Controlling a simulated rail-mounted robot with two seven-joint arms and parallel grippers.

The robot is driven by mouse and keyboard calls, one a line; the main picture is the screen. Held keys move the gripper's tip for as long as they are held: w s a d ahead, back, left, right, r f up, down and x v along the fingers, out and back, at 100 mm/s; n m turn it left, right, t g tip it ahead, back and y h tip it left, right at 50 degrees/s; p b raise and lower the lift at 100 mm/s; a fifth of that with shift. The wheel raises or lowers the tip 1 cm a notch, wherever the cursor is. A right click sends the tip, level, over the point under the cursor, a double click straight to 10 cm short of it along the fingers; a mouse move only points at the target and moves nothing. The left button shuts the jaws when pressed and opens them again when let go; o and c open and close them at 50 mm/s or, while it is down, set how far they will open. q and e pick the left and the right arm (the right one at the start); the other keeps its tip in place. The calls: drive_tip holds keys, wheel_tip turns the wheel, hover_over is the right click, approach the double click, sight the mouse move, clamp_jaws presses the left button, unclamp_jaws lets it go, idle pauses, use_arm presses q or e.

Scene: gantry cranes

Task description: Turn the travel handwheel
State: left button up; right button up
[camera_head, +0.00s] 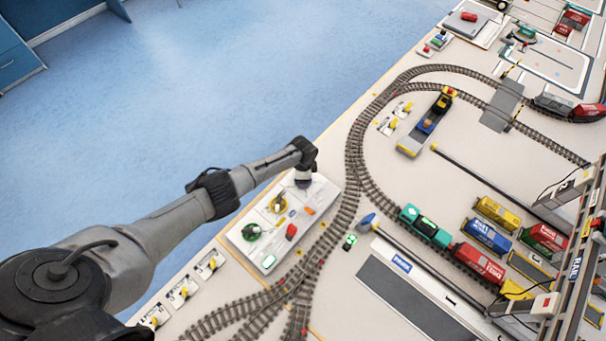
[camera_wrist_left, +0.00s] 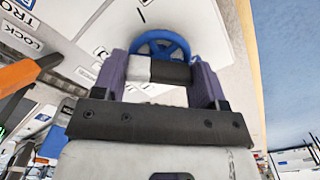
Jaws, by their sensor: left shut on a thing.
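The control panel (camera_head: 262,262) is a white board at the table's near-left edge. My left gripper (camera_head: 304,180) is over its far end, pointing down. In the left wrist view, the blue handwheel (camera_wrist_left: 160,42) shows just beyond the fingers. My left gripper (camera_wrist_left: 158,74) is shut around a short white-and-black piece at the wheel's near side, apparently its grip. The join between this piece and the wheel is hidden. In the head view my gripper covers the blue wheel. A yellow wheel (camera_head: 278,204) and a green wheel (camera_head: 251,232) stand nearer on the panel. My right gripper is not in view.
An orange lever (camera_wrist_left: 28,76) rises left of my fingers in the wrist view. A red control (camera_head: 291,231) sits on the panel. Curved rail track (camera_head: 354,150) runs right of the panel, with wagons and a gantry crane (camera_head: 573,270) farther right. Blue floor lies beyond the table edge.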

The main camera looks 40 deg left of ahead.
use_arm(q)
drive_tip(key=shift+n, duration=1.1)
drive_tip(key=o, duration=0.9)
drive_tip(key=shift+o, duration=0.2)
drive_tip(key=shift+r+p, duration=0.55)
drive_tip(key=shift+r, duration=0.05)
wheel_tip(320, 180, up, 13)
drive_tip(key=p, duration=0.2)
drive_tip(key=shift+f+p, duration=0.15)
drive_tip(key=shift+p, duration=0.15)
